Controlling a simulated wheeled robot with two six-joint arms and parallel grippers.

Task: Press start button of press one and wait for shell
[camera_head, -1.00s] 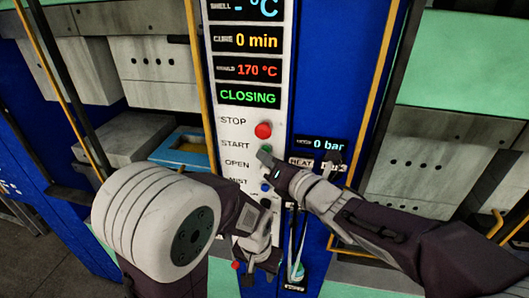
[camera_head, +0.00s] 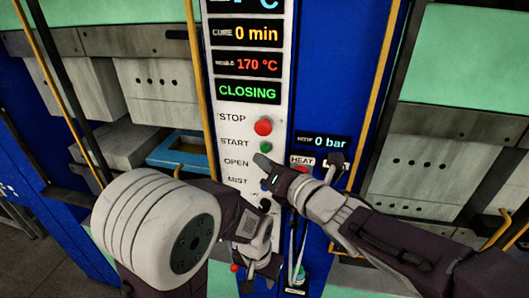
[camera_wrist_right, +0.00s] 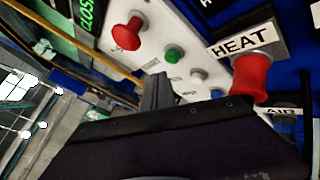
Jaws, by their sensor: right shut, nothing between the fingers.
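The white control panel (camera_head: 231,150) of the press carries a red STOP button (camera_head: 263,126) and a green START button (camera_head: 266,147). Its green display (camera_head: 247,91) reads CLOSING. My right gripper (camera_head: 263,161) is shut and empty, with its tip just below the START button and apart from it in the picture. In the right wrist view the START button (camera_wrist_right: 174,54) is uncovered, above and beside the dark fingers (camera_wrist_right: 158,90). My left gripper (camera_head: 258,268) hangs low at the panel's bottom; its jaws are too unclear to judge. No shell is identifiable.
A red HEAT knob (camera_wrist_right: 252,78) stands close to the right gripper in the wrist view. Other displays read 0 min (camera_head: 256,34), 170 °C (camera_head: 257,65) and 0 bar (camera_head: 325,141). Yellow rails (camera_head: 374,80) flank the panel. Grey press blocks stand on both sides.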

